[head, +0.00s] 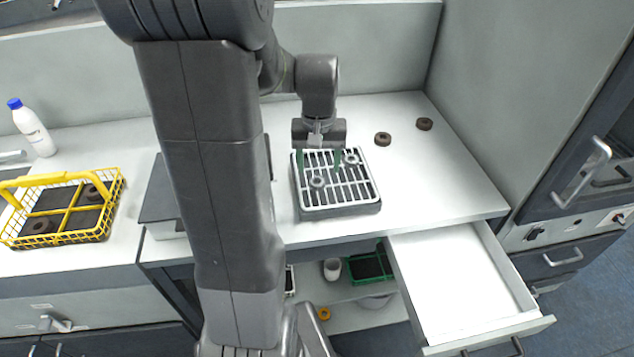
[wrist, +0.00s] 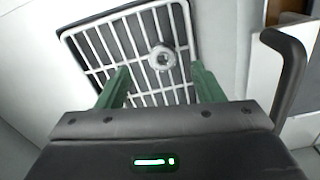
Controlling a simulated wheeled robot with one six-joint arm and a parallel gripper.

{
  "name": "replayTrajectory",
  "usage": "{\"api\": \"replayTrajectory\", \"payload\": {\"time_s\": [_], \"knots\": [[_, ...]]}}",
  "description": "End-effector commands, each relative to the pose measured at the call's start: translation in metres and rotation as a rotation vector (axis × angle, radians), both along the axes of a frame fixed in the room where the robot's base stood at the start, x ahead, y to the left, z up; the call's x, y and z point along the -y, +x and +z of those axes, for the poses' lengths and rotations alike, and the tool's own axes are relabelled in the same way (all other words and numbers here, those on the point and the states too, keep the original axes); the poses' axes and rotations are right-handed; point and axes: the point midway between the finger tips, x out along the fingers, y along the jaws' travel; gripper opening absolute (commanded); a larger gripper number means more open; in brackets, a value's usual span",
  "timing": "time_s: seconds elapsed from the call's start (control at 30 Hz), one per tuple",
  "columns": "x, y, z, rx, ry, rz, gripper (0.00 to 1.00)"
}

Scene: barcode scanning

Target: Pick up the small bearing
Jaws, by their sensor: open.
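A grey rack with white bars (head: 375,200) lies on the bench and also shows in the wrist view (wrist: 92,22). Two small pale metal rings lie on its bars: one ring nearer the front (head: 317,182) and one ring nearer the back right (head: 350,159). One such small bearing (wrist: 162,57) shows in the wrist view, flat on the bars beyond the fingertips; I cannot tell which of the two it is. My gripper (head: 319,168), with green fingers, is open above the rack. In the wrist view its fingers (wrist: 160,77) stand apart with nothing held between them.
Two brown rings, one (head: 383,139) and another (head: 424,124), lie right of the rack. A yellow basket (head: 118,185) with brown rings and a blue-capped bottle (head: 34,128) stand left. An open, empty drawer (head: 460,285) juts out front right. The bench right of the rack is mostly clear.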

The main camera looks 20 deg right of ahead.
Motion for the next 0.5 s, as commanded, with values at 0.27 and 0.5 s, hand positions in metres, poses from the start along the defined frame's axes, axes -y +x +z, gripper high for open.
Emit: {"api": "replayTrajectory", "payload": {"time_s": [0.27,0.5], "knots": [[-0.001,0.007,-0.031,-0.005,0.002,0.0,0.61],[-0.001,0.007,-0.052,-0.001,0.0,0.0,0.61]]}}
